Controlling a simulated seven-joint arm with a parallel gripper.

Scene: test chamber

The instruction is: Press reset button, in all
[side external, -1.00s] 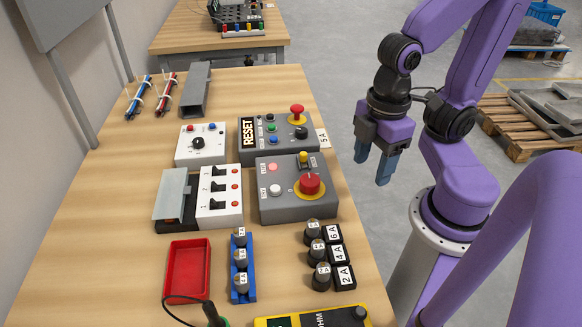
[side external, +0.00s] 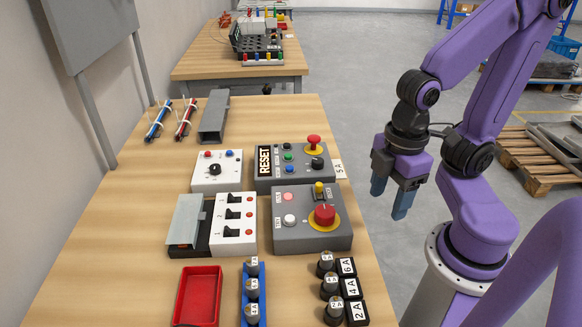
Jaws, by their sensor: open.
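Which one is the reset button is not clear from the labels. My gripper (side external: 389,203) hangs right of the table edge, pointing down, open and empty, apart from the box.
A nearer grey box (side external: 283,239) has a large red knob (side external: 325,215) and a yellow-topped switch. White switch panels (side external: 232,240), a red tray (side external: 187,297), a blue rack of cylinders and labelled black blocks crowd the table. The left table strip is bare.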

